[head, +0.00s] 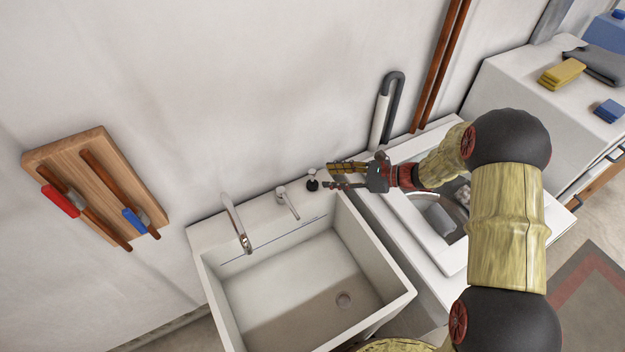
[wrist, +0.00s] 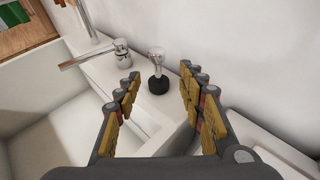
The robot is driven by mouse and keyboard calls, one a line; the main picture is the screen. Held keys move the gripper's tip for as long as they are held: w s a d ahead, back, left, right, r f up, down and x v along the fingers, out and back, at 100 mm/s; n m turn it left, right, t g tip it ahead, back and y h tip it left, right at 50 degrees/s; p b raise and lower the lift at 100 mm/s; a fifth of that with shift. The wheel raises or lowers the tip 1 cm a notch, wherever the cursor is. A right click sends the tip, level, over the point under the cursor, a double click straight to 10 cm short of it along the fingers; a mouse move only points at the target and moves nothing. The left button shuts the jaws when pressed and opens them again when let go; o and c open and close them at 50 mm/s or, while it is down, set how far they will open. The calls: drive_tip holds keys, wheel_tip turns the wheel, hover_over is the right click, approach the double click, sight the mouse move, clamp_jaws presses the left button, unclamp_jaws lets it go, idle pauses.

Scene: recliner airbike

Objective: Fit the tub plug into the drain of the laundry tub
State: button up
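The tub plug (head: 313,182) has a black base and a pale, shiny knob. It stands upright on the back ledge of the white laundry tub (head: 205,243), near the ledge's right end. The plug also shows in the wrist view (wrist: 158,83), ahead and between the finger lines. My gripper (head: 331,177) is open and empty, just right of the plug, its fingers pointing left towards it. The wrist view shows its two padded fingers apart (wrist: 160,92).
A curved spout (head: 236,222) and a lever tap (head: 287,200) stand left of the plug on the ledge. A top-loading washer (head: 455,262) is right of the tub. A wall board with red and blue valves (head: 97,185) hangs at left.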

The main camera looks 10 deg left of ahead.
sight(312, 177)
drive_tip(key=b+x, duration=0.1)
drive_tip(key=x, duration=0.6)
drive_tip(key=shift+s+a+f, duration=0.1)
drive_tip(key=shift+a+f, duration=0.05)
drive_tip(key=shift+f, duration=0.05)
drive_tip(key=shift+c, duration=0.3)
clamp_jaws()
idle(0.3)
